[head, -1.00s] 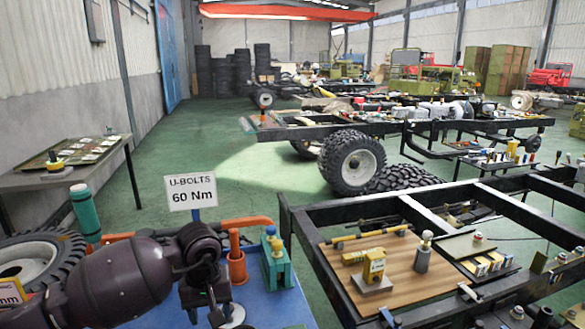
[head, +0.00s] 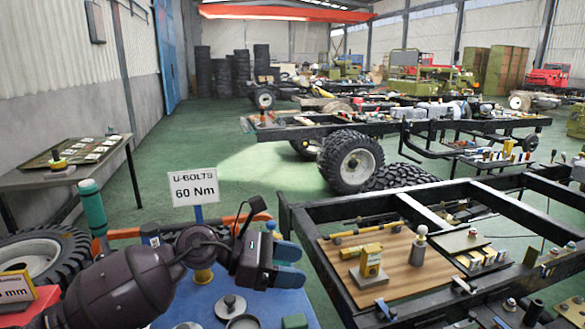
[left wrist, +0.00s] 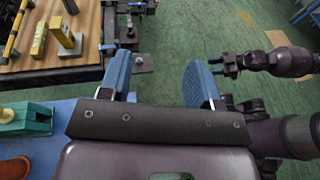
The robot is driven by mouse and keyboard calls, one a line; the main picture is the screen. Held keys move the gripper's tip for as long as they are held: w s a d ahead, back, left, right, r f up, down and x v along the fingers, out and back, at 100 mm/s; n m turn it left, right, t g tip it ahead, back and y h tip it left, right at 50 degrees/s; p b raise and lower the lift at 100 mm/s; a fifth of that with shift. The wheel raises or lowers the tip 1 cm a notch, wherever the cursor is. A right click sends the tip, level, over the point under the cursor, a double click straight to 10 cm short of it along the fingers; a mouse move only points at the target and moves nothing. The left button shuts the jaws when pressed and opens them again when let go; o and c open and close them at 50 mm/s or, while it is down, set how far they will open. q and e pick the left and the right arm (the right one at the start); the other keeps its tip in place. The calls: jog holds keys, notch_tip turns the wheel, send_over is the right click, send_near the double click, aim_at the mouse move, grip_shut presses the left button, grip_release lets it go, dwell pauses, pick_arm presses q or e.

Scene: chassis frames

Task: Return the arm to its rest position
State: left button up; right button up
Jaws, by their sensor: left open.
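My left gripper (head: 288,264) is raised above the blue bench top (head: 262,300) in the head view and points to the right. Its two blue fingers are apart, with nothing between them. In the left wrist view the open fingers (left wrist: 158,78) hang over the green floor, beside the chassis frame. My left arm (head: 120,285) comes in from the lower left. A purple arm, which looks like my right one, shows at the right of the left wrist view with its gripper (left wrist: 224,66). Whether that gripper is open or shut is too small to tell.
A sign (head: 194,186) reading "U-BOLTS 60 Nm" stands behind my left wrist. The black chassis frame (head: 335,283) with a wooden board (head: 410,268) lies to the right. A teal block (left wrist: 30,120) sits on the bench. Green floor is open beyond.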

pick_arm(q)
jog(key=w+a+n+t, duration=0.1)
jog(key=a+n+t, duration=0.3)
jog(key=n, duration=0.6)
jog(key=w+a+f+n+t+y, duration=0.1)
jog(key=a+n+t, duration=0.1)
jog(key=n+t, duration=0.6)
jog(key=w+a+n+t, duration=0.1)
jog(key=a+n+t, duration=0.25)
jog(key=n, duration=0.85)
jog(key=s+a+f+n+y, duration=0.4)
jog(key=a+f+n+y, duration=0.45)
jog(key=f+n, duration=0.5)
jog(key=s+a+f+n+g+y, duration=0.2)
jog(key=s+a+f+n, duration=0.2)
jog(key=s+f, duration=0.5)
jog(key=s+a+f+n+g+y, duration=0.3)
jog(key=s+a+f+n, duration=0.2)
jog(key=s+f, duration=0.5)
jog(key=s, duration=0.6)
jog(key=shift+f+y, duration=0.25)
jog(key=shift+y, duration=0.1)
jog(key=shift+w+g, duration=0.15)
jog(key=shift+g, duration=0.1)
